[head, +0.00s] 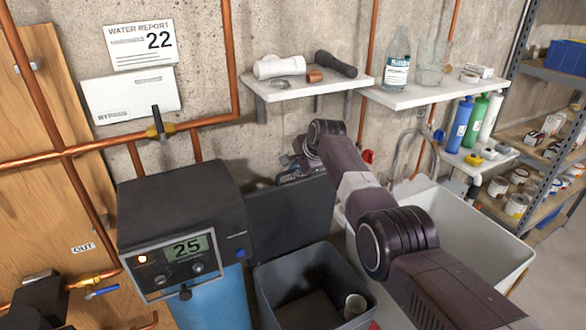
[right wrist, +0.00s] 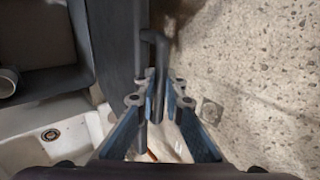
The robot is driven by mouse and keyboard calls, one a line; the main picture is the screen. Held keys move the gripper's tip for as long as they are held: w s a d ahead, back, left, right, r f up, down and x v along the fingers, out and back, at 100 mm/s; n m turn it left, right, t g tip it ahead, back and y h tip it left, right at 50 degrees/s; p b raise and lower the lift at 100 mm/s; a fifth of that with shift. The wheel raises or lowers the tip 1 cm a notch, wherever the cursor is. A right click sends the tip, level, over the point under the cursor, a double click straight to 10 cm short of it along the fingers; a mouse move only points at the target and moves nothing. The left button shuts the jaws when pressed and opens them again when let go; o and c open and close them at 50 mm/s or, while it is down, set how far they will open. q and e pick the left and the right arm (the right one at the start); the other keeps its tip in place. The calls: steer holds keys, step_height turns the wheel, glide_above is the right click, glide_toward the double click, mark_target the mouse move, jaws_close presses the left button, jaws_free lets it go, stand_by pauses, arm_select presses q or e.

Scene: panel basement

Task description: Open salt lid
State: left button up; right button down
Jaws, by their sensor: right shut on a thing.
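The salt lid (head: 288,222) is a dark grey panel. It stands raised and nearly upright at the back of the grey salt bin (head: 268,292), whose inside is exposed. My right gripper (head: 292,172) is at the lid's upper edge, partly hidden by its own arm. In the right wrist view the lid is seen edge-on (right wrist: 108,45), and the fingers (right wrist: 160,100) are shut on its dark bent handle (right wrist: 158,60). My left gripper is not in view.
A white cup (head: 355,304) is inside the bin. The softener unit (head: 183,215), reading 25, stands left of the lid. A white sink (head: 465,235) is at the right. Shelves (head: 300,90) with fittings and bottles hang on the concrete wall above my right arm.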

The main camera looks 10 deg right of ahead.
steer(key=shift+s+f, duration=0.1)
steer(key=shift+f, duration=0.1)
steer(key=c, duration=2.1)
jaws_free()
steer(key=shift+o, duration=0.3)
steer(key=shift+r, duration=0.1)
steer(key=shift+r, duration=0.2)
steer(key=v, duration=1.1)
steer(key=shift+s+r, duration=0.2)
steer(key=shift+d, duration=0.15)
